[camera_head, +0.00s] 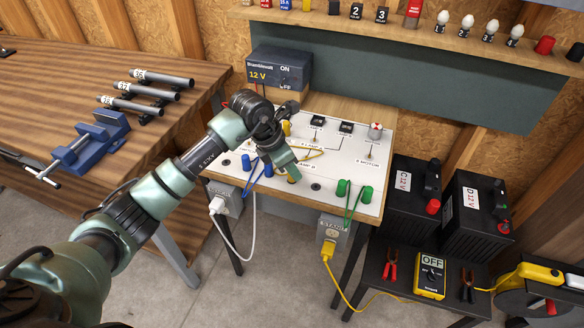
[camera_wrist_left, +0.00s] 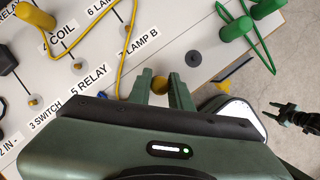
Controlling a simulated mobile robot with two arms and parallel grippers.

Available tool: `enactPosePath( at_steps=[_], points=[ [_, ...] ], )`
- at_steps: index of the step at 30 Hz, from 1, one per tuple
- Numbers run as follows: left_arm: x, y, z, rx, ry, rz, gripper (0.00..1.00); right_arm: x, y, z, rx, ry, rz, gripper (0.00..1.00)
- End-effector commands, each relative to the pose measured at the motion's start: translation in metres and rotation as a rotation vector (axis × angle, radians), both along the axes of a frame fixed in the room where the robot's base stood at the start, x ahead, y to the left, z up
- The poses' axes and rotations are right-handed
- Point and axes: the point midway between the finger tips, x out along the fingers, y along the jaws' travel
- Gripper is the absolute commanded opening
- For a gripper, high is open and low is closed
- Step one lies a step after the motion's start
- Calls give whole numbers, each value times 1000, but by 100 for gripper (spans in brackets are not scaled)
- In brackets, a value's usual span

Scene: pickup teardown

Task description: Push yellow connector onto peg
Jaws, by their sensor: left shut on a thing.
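My left gripper (camera_head: 291,172) points down at the white panel (camera_head: 225,173). In the left wrist view its two green fingers (camera_wrist_left: 164,88) are shut on a yellow connector (camera_wrist_left: 160,86), which is mostly hidden between them. It also shows as a small yellow bit under the fingers in the head view (camera_head: 292,180). A yellow wire (camera_wrist_left: 123,50) loops to another yellow connector (camera_wrist_left: 35,15) near the COIL label. I cannot tell whether the held connector touches a peg.
Blue connectors (camera_head: 246,162) stand left of the gripper, and green connectors (camera_head: 342,188) stand to the right. A 12 V supply (camera_head: 278,70) sits behind the panel. A blue vise (camera_head: 92,142) is on the left bench. Batteries (camera_head: 413,190) stand at the right.

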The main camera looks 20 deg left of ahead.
Motion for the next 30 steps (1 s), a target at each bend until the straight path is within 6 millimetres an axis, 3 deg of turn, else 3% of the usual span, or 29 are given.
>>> enactPosePath(
  at_steps=[10, 11, 13, 23, 30],
  points=[
    [0, 0, -4, 1, 1, 0, 0, 0, 0, -3, 0, 1, 0, 48],
    [0, 0, -4, 1, 1, 0, 28, 0, 0, -3, 0, 1, 0, 48],
    [0, 0, -4, 1, 1, 0, 45, 0, 0, -3, 0, 1, 0, 48],
    [0, 1, -3, 1, -1, 0, 45, 0, 0, -3, 0, 1, 0, 48],
    [-7, 10, 25, 3, -6, 0, 45, 0, -1, -11, -1, 1, 1, 48]
  ],
)
